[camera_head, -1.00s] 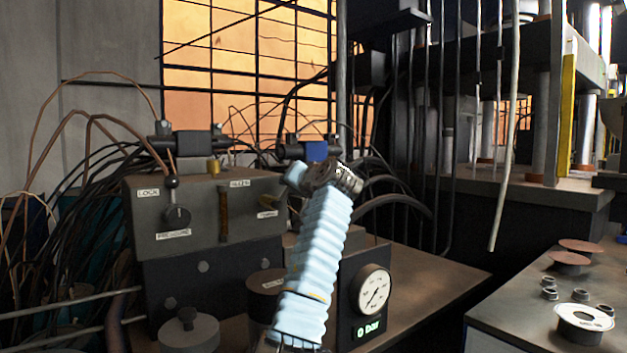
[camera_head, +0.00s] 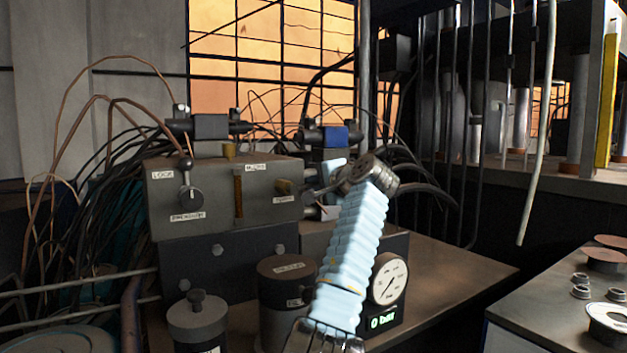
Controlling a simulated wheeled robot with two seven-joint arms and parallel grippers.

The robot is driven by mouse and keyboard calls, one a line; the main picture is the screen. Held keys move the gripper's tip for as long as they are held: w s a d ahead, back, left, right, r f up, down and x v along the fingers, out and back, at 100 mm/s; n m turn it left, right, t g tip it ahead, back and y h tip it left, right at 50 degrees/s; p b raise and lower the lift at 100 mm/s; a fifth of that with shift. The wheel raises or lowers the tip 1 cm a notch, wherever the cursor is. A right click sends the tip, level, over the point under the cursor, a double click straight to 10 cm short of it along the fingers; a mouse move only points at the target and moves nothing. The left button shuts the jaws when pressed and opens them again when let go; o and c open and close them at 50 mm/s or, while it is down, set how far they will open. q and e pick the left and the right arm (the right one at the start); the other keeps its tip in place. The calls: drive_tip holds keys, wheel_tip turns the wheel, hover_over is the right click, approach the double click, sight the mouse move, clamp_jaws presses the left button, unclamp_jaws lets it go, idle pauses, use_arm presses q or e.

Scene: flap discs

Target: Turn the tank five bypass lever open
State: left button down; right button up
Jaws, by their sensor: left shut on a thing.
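A grey valve block (camera_head: 222,194) with small white labels stands left of centre on a bench. A short brass-coloured fitting (camera_head: 284,187) sits at its right face, and a thin grey lever-like part sticks out towards my gripper. My left gripper (camera_head: 318,190), on a ribbed pale-blue arm, is at the block's right side. Its pale fingers lie above and below this part and are shut on it. The grip is partly hidden and small. The label (camera_head: 283,199) beside the fitting is too small to read. My right gripper is not in view.
A round pressure gauge (camera_head: 389,278) with a green display stands right of my arm. Dark canisters (camera_head: 287,281) stand in front of the block. Cables and copper tubes crowd the left. A second bench (camera_head: 530,310) with small parts is at the right.

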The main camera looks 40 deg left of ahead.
use_arm(q)
drive_tip(key=shift+w+d+f+m, duration=0.25)
drive_tip(key=shift+f+m, duration=0.05)
drive_tip(key=shift+m, duration=0.2)
drive_tip(key=shift+f, duration=0.1)
drive_tip(key=c, duration=1.4)
unclamp_jaws()
drive_tip(key=shift+c, duration=0.2)
drive_tip(key=o, duration=0.4)
drive_tip(key=shift+w+d, duration=0.2)
drive_tip(key=shift+o, duration=0.2)
drive_tip(key=shift+s+a, duration=0.1)
drive_tip(key=shift+a, duration=0.05)
drive_tip(key=shift+s, duration=0.1)
drive_tip(key=b+v, duration=0.3)
drive_tip(key=v, duration=1)
drive_tip(key=shift+d+b, duration=0.3)
drive_tip(key=shift+d, duration=0.05)
